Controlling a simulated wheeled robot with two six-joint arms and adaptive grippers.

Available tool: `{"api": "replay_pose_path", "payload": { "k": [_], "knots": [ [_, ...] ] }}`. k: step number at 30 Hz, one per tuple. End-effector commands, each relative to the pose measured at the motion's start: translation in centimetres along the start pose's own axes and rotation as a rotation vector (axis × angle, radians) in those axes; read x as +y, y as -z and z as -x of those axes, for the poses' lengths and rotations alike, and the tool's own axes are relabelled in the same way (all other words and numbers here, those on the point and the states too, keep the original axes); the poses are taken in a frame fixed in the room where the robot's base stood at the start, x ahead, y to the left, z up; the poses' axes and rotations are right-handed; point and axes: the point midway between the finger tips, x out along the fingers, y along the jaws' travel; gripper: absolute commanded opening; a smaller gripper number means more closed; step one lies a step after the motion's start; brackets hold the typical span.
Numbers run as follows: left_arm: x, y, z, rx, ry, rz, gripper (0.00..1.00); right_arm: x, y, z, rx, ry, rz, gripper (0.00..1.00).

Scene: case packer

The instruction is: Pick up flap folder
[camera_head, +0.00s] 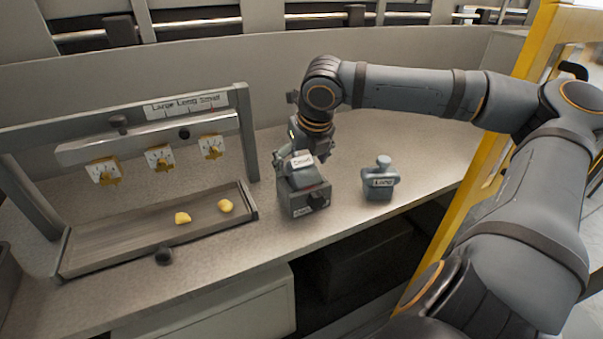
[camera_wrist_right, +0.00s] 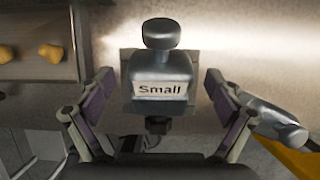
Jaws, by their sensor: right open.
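A grey flap folder labelled "Small" (camera_head: 301,163) sits on a dark grey block-like base (camera_head: 304,200) on the counter. In the right wrist view the folder (camera_wrist_right: 162,68) is upright, with a rounded knob on top. My right gripper (camera_head: 296,152) is at the folder from above. Its two open fingers (camera_wrist_right: 160,82) stand on either side of the folder, with visible gaps. A second grey folder (camera_head: 380,182), whose label is hard to read, stands to the right on the counter. My left gripper is not in view.
A rack labelled "Large Long Small" (camera_head: 187,104) with three white dial tags stands at left over a shallow tray (camera_head: 115,246). Two yellow pieces (camera_head: 183,217) lie in the tray. A yellow post (camera_head: 487,165) rises at right. The counter between the folders and the back wall is clear.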

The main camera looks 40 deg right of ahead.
Motion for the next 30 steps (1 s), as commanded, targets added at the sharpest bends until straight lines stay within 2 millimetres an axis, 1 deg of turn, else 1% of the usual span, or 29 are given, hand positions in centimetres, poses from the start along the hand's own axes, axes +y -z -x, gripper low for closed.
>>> {"api": "replay_pose_path", "payload": {
  "k": [3, 4, 22, 27, 30],
  "knots": [
    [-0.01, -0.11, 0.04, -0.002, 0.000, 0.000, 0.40, -0.01, -0.03, 0.07, -0.001, 0.000, 0.000, 0.92],
    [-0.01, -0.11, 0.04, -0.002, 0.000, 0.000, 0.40, -0.01, -0.02, 0.08, -0.001, 0.000, 0.000, 0.90],
    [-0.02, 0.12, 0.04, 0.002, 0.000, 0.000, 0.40, -0.01, -0.05, 0.14, -0.001, 0.000, 0.000, 0.08],
    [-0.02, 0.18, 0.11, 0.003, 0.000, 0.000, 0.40, -0.02, -0.08, 0.22, -0.001, 0.001, 0.000, 0.08],
    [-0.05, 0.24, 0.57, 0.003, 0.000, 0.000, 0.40, -0.04, -0.32, 0.78, -0.002, 0.002, 0.000, 0.08]
  ]
}}
